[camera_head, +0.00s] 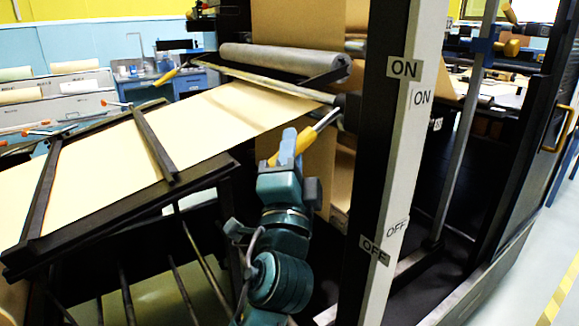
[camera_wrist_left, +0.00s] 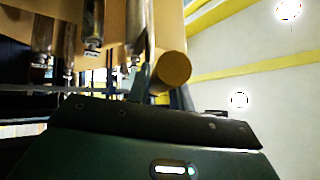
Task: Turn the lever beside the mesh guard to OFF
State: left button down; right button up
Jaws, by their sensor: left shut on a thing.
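A lever with a yellow handle (camera_head: 304,141) and a pale metal rod (camera_head: 326,120) sits left of the black and white post in the head view. Its rod runs up and right towards the post. My left gripper (camera_head: 287,146) is shut on the yellow handle, partly hiding it. In the left wrist view a round yellow-brown end (camera_wrist_left: 173,68) shows just above the gripper body; I cannot tell for sure that it is the handle. ON labels (camera_head: 404,68) are high on the post and OFF labels (camera_head: 375,250) low. I cannot make out the mesh guard clearly. My right gripper is out of view.
A kraft paper web (camera_head: 215,115) slopes down left over a black frame (camera_head: 130,205). A grey roller (camera_head: 285,60) lies above it. Another yellow handle (camera_head: 166,77) is at the roller's left. The post (camera_head: 398,150) stands close right of my left arm. Open floor (camera_head: 545,250) lies far right.

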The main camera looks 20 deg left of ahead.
pick_arm(q)
jog(key=c, duration=1.3)
grip_release()
jog(key=shift+o, duration=0.2)
jog(key=shift+f, duration=0.1)
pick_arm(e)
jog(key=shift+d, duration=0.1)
